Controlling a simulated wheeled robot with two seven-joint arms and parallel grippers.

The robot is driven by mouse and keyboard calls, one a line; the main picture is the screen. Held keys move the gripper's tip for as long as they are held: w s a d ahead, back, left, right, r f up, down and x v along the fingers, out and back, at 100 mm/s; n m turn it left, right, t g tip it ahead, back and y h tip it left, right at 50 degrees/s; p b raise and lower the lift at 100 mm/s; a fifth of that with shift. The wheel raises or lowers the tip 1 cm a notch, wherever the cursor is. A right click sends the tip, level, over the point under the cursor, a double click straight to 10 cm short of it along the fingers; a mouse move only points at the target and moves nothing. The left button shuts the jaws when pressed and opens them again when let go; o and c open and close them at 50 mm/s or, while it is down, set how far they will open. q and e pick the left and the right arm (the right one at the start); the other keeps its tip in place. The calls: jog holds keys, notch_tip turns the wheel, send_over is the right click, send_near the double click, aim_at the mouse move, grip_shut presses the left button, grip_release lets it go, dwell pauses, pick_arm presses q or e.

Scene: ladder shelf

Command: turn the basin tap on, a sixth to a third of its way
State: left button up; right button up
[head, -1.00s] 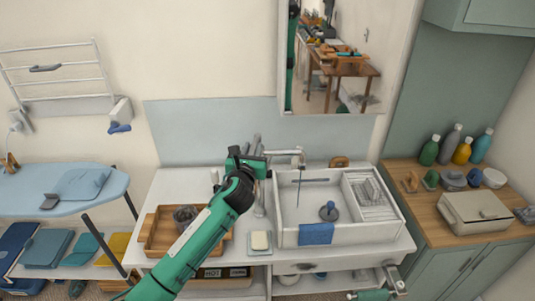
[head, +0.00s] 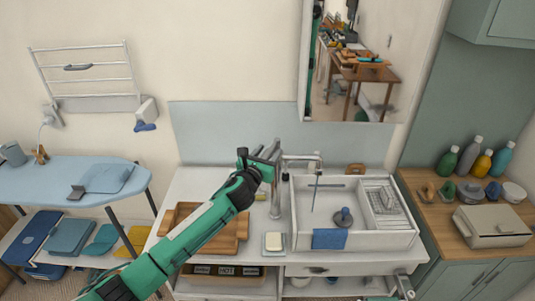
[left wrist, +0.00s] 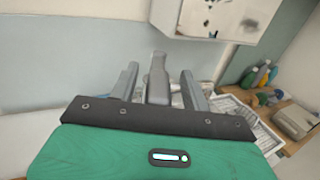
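The basin tap (head: 275,195) is a grey column beside the left wall of the white basin (head: 377,243). Its spout reaches right over the basin. A thin dark line runs down from the spout end; it looks like a water stream, but I cannot be sure. My left gripper (head: 268,153) is at the tap's top. In the left wrist view its two grey fingers (left wrist: 160,88) stand apart on either side of the grey tap lever (left wrist: 157,80), with gaps visible on both sides. My right gripper (head: 405,286) is low at the bottom edge, its fingers unclear.
A wooden tray (head: 233,228) lies left of the tap, partly behind my left arm. A soap dish (head: 274,243) stands in front of the tap. A blue cloth (head: 329,239) hangs over the basin front, and a dark plunger-like thing (head: 343,217) is inside. A mirror (head: 360,75) hangs above.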

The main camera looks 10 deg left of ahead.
jog(key=shift+w, duration=0.15)
pick_arm(q)
jog(key=shift+s+a+f, duration=0.1)
jog(key=shift+s+a, duration=0.1)
jog(key=shift+s, duration=0.4)
jog(key=b+v, duration=0.4)
jog(key=v, duration=0.8)
jog(key=shift+s, duration=0.3)
pick_arm(e)
jog(key=shift+w+a+f, duration=0.1)
jog(key=shift+w+f, duration=0.05)
jog(key=shift+f, duration=0.9)
jog(key=shift+w+a+f, duration=0.1)
jog(key=shift+w+f, duration=0.05)
jog(key=shift+f, duration=0.85)
jog(key=shift+d, duration=0.2)
